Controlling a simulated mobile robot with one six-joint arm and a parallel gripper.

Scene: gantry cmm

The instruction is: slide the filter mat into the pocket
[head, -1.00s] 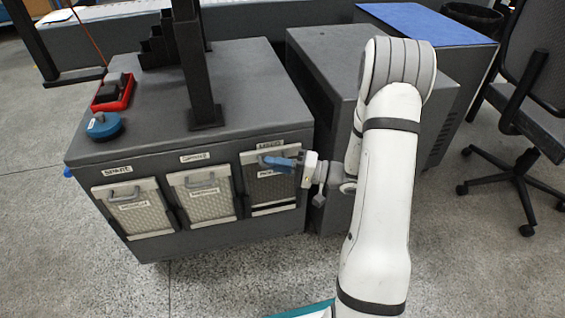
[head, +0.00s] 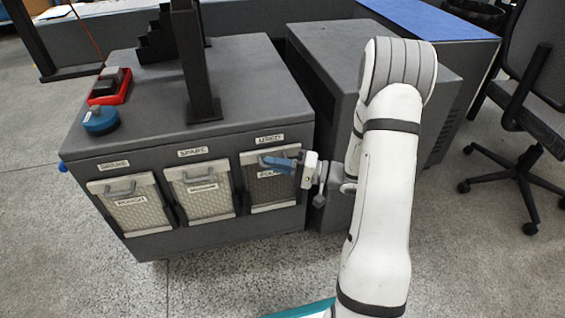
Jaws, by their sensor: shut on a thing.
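My gripper (head: 278,163), with blue fingers, is at the rightmost pocket on the front of the grey machine. It is shut on the top handle of a dark-faced filter mat (head: 272,190) in a pale frame. The mat stands upright at that pocket, under a label that seems to read USED; how deep it sits is unclear. Fingers hide part of the handle. Two lighter mats with grey handles, the left mat (head: 140,214) and the middle mat (head: 206,201), sit in the pockets to the left, under labels that seem to read SPARE.
A grey cabinet (head: 320,60) stands close on the right. An office chair (head: 525,120) is far right. Speckled floor in front is open.

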